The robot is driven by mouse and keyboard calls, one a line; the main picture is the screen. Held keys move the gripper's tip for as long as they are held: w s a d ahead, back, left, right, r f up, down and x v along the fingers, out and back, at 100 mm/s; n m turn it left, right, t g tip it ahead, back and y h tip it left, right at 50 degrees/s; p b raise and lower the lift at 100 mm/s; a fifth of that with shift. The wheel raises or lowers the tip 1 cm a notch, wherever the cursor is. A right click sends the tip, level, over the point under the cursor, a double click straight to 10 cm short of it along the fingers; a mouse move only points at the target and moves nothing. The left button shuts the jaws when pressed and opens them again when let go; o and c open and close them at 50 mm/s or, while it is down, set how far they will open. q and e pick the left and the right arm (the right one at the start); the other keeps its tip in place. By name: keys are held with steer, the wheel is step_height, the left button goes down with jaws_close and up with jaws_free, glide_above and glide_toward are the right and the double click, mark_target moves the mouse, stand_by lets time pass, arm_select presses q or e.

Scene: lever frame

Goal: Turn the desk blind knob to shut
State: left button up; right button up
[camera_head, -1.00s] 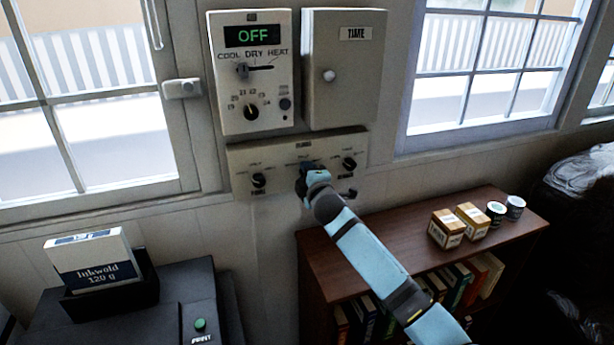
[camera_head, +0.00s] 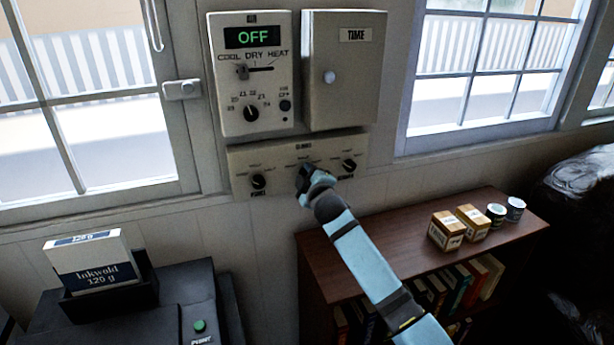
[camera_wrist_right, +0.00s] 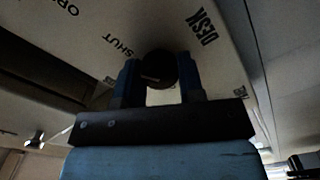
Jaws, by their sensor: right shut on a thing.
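The blind panel (camera_head: 235,165) is a beige plate on the wall with a row of black knobs. My right gripper (camera_head: 304,176) is at the middle knob, which it mostly hides in the head view. In the right wrist view the round dark desk blind knob (camera_wrist_right: 158,70) sits between the two blue fingers of my right gripper (camera_wrist_right: 160,82), which is shut on it. The printed word DESK (camera_wrist_right: 203,25) is beside it, with SHUT (camera_wrist_right: 119,48) on its other side. Which way the knob points is too dark to tell. My left gripper is out of view.
Outer knobs sit left (camera_head: 258,181) and right (camera_head: 349,165) of my gripper. Above are a control box (camera_head: 253,95) reading OFF and a closed cabinet (camera_head: 345,85). A bookshelf (camera_head: 400,240) with small boxes and cans stands below right, a printer (camera_head: 200,285) below left.

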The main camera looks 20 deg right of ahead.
steer(key=o, duration=0.9)
steer(key=s, duration=0.4)
steer(key=s+b, duration=0.1)
steer(key=s, duration=0.9)
steer(key=shift+d+b, duration=0.25)
steer(key=shift+b, duration=0.15)
steer(key=shift+w, duration=0.1)
steer(key=s+a+f+m+g+y+p, duration=0.2)
steer(key=s+f+m+g, duration=0.2)
steer(key=s+f, duration=1.2)
steer(key=s+f+m+g, duration=0.1)
steer(key=s+f, duration=0.3)
steer(key=s, duration=0.2)
steer(key=s+a+f+m+g+p, duration=0.1)
steer(key=s+f+m, duration=0.1)
steer(key=s+f, duration=0.2)
steer(key=s+f+m+g+p, duration=0.1)
steer(key=s+f, duration=0.3)
steer(key=s, duration=0.4)
steer(key=shift+a+f+m+y, duration=0.2)
steer(key=shift+a+m+y, duration=0.1)
steer(key=shift+m, duration=0.4)
